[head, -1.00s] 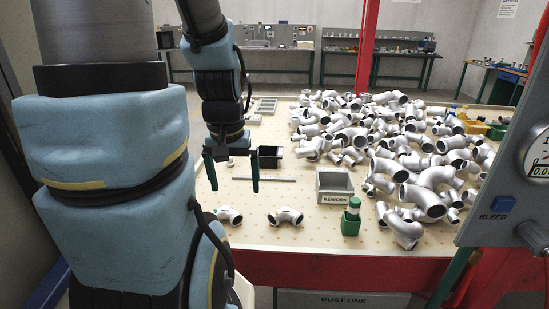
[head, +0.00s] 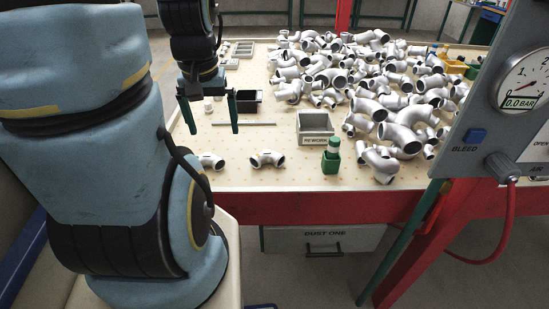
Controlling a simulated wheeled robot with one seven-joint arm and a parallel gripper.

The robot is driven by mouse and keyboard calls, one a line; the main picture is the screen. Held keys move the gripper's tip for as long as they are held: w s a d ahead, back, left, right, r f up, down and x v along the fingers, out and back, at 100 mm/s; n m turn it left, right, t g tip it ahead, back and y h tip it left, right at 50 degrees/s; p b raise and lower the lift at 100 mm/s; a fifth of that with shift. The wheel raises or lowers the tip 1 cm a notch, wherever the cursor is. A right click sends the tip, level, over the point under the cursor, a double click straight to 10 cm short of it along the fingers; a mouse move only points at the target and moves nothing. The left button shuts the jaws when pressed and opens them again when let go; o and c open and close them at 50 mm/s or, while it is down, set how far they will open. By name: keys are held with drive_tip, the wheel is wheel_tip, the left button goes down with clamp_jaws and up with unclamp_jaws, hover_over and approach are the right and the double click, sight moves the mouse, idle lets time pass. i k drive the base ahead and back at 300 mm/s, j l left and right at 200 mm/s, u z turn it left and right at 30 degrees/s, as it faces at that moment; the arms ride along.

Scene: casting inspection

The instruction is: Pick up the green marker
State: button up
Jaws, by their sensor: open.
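The green marker (head: 333,144) appears to be the pale upright cylinder with a green band near its top. It stands in a small green holder (head: 331,161) near the front of the table (head: 300,180), just in front of the grey REWORK tray. The holder hides its lower part. My gripper (head: 213,130) hangs over the left part of the table, fingers pointing down. It is open and empty, well to the left of the marker and apart from it.
Two elbow castings (head: 267,159) lie on the table left of the holder. The REWORK tray (head: 315,141) stands behind it, and piled pipe castings (head: 400,138) crowd its right. A black bin (head: 248,107) and a thin rod (head: 244,123) lie near my gripper. A gauge panel (head: 510,110) stands at right.

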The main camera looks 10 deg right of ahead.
sight(334, 142)
drive_tip(key=u, duration=1.05)
drive_tip(key=k+l, duration=0.2)
drive_tip(key=l, duration=0.2)
drive_tip(key=k+l+u, duration=0.1)
drive_tip(key=k+l, duration=0.15)
drive_tip(key=l, duration=0.2)
drive_tip(key=k+l, duration=0.2)
drive_tip(key=l, duration=0.2)
drive_tip(key=k+l, duration=0.25)
drive_tip(key=l, duration=0.15)
drive_tip(key=u, duration=0.05)
